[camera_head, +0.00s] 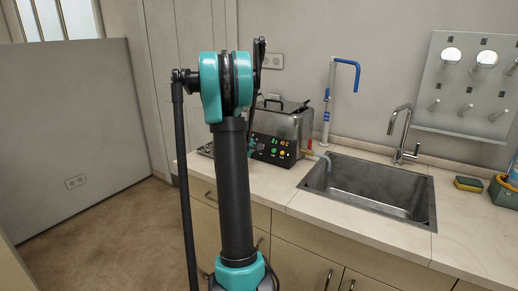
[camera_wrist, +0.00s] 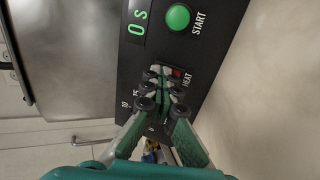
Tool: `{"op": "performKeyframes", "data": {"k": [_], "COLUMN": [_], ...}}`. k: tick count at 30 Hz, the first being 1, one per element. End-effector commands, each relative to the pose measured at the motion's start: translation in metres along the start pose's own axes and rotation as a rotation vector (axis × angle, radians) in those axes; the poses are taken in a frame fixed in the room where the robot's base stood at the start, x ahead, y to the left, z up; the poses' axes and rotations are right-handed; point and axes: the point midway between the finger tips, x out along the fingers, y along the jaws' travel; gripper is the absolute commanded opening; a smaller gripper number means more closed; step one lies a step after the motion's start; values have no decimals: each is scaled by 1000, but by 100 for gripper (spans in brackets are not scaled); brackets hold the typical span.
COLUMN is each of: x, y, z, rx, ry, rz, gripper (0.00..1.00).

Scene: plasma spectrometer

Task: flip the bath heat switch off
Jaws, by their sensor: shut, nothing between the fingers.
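The metal bath (camera_head: 285,122) with its black control panel (camera_head: 270,149) stands on the counter, left of the sink. In the wrist view the black panel (camera_wrist: 214,62) fills the upper middle, turned on its side. The heat switch (camera_wrist: 177,73) shows as a small red patch beside the word HEAT. My gripper (camera_wrist: 163,78) is shut and empty, with its fingertips right at the switch and partly covering it. I cannot tell whether they touch it, or which way the switch is tipped.
A green START button (camera_wrist: 178,17) and a lit display (camera_wrist: 138,21) lie near the switch. Dial markings sit left of my fingers. The metal tank wall (camera_wrist: 75,60) is close on the left. The sink (camera_head: 372,187) and faucet (camera_head: 401,133) are to the right.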

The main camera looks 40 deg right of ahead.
Motion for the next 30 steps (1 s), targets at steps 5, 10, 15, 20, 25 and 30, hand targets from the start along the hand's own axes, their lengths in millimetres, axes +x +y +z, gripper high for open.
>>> {"op": "performKeyframes", "data": {"k": [5, 10, 15, 20, 25, 30], "x": [1, -2, -4, -4, -6, -14], "y": [5, 12, 16, 15, 16, 22], "z": [0, 1, 0, 0, 0, 0], "rx": [1, 0, 0, 0, 0, 0], "ry": [-2, -2, -2, -1, -1, 0], "rz": [1, 2, 1, 1, 1, 1], "gripper": [0, 0, 0, 0, 0, 0]}}
